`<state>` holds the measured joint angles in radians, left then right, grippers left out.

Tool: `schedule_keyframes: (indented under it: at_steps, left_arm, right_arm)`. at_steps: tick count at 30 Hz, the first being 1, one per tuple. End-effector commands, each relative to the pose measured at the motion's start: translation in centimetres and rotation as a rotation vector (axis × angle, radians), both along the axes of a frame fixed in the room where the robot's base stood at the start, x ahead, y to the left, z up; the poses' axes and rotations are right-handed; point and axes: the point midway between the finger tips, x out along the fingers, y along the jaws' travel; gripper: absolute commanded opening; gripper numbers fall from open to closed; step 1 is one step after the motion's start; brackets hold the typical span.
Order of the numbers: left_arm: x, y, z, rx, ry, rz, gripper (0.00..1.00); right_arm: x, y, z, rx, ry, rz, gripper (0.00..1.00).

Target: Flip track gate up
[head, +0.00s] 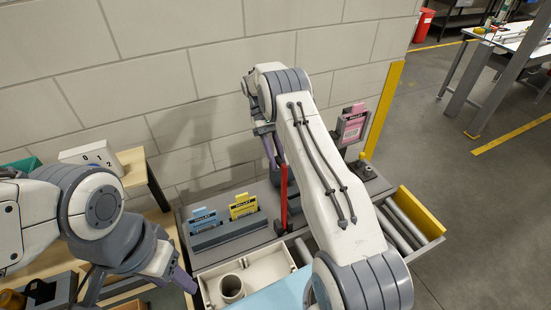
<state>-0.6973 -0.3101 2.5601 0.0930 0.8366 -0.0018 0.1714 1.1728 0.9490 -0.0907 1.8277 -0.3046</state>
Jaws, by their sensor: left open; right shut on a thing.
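A red upright bar (284,196), which looks like the track gate, stands behind the cream tray and beside the roller track (402,226). My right gripper (273,150) is at the bar's upper end, shut on it; my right arm hides part of this area. The bar's lower end is partly hidden. My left gripper (186,281) is open and empty, pointing down by the left edge of the cream tray.
A cream tray (258,274) with a round cup inside sits in front, partly covered by a light blue sheet (285,296). Blue (204,220) and yellow (243,206) cards stand in a grey holder. A pink card sign (352,127) stands behind. A yellow panel (417,213) edges the rollers.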

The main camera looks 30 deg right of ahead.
Motion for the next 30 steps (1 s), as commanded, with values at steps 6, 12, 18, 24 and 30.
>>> schedule_keyframes:
  at_steps: [6, 12, 18, 24, 30]
  left_arm:
    - [0.0, 0.0, -0.1, 0.000, 0.000, 0.000, 0.52]
    - [0.0, 0.0, -0.1, 0.000, 0.000, 0.000, 0.52]
    - [0.0, 0.0, -0.2, 0.000, 0.000, 0.000, 0.52]
    - [0.0, 0.0, -2.2, -0.001, -0.001, -0.001, 0.52]
    - [0.0, 0.0, -4.7, 0.000, 0.000, -0.003, 0.52]
  right_arm:
    - [-0.1, 0.0, -0.5, 0.000, 0.004, 0.003, 0.32]
    - [0.0, 0.1, -0.3, -0.001, 0.001, 0.004, 0.52]
    - [0.0, 0.1, -0.2, -0.001, 0.000, 0.004, 0.52]
    - [0.1, 0.1, 1.4, -0.002, -0.004, 0.004, 0.52]
    - [-1.5, -1.0, 4.4, -0.001, -0.001, 0.001, 0.52]
